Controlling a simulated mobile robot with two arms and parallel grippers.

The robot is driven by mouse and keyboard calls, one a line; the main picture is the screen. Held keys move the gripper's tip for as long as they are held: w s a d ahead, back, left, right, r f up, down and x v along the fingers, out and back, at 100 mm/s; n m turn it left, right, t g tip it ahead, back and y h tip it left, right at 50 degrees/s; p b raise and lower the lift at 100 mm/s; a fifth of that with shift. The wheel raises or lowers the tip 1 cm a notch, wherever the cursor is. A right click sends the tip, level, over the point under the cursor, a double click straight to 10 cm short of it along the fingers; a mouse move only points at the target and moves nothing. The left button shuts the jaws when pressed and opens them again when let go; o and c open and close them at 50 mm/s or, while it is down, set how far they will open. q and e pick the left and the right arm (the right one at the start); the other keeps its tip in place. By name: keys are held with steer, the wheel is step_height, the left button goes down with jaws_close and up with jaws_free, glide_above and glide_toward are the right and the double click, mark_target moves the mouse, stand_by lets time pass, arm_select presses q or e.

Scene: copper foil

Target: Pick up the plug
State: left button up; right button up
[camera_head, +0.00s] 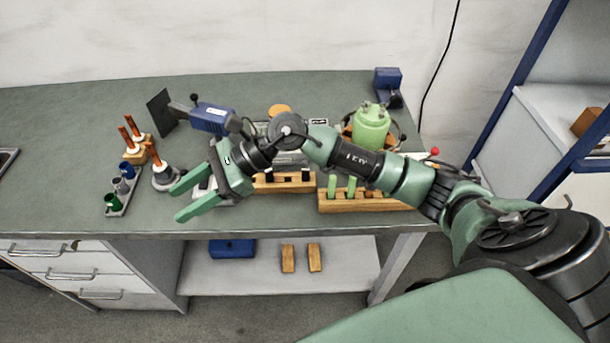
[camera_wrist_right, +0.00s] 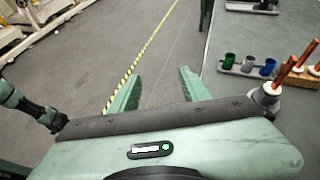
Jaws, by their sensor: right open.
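I cannot tell for certain which object is the plug. A narrow grey rack (camera_head: 121,208) at the table's left holds small green (camera_head: 112,201), grey (camera_head: 121,186) and blue (camera_head: 128,170) cylindrical pieces. The same green (camera_wrist_right: 229,61), grey (camera_wrist_right: 249,64) and blue (camera_wrist_right: 267,67) pieces show in the right wrist view. My right gripper (camera_head: 176,202) is open and empty, right of the rack near the table's front edge. Its open fingers (camera_wrist_right: 160,76) also show in the wrist view, with floor between them. My left gripper is not visible.
A grey base with a copper rod (camera_head: 164,176) stands between the rack and my right gripper. Wooden blocks with copper rods (camera_head: 136,152) stand behind. A blue tool (camera_head: 212,118), a green pot (camera_head: 371,127) and wooden racks (camera_head: 345,203) occupy the middle and right.

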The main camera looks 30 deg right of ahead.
steer(key=w+d+f+n+g+h, duration=0.1)
steer(key=d+f+n+h, duration=0.2)
steer(key=d, duration=0.4)
steer(key=w+d+f+h, duration=0.1)
steer(key=d+f+h, duration=0.25)
steer(key=d, duration=0.25)
steer(key=r+n+g+h, duration=0.1)
steer(key=r+g+h, duration=0.1)
steer(key=h, duration=0.5)
glide_above(306, 169)
steer(key=shift+s+a+f+y, duration=0.1)
steer(key=shift+s+f+y, duration=0.1)
steer(key=shift+s+y, duration=0.05)
steer(key=shift+f, duration=0.25)
steer(key=f+p, duration=0.3)
steer(key=f, duration=0.3)
steer(key=shift+w+f, duration=0.2)
steer(key=shift+f, duration=0.35)
jaws_close()
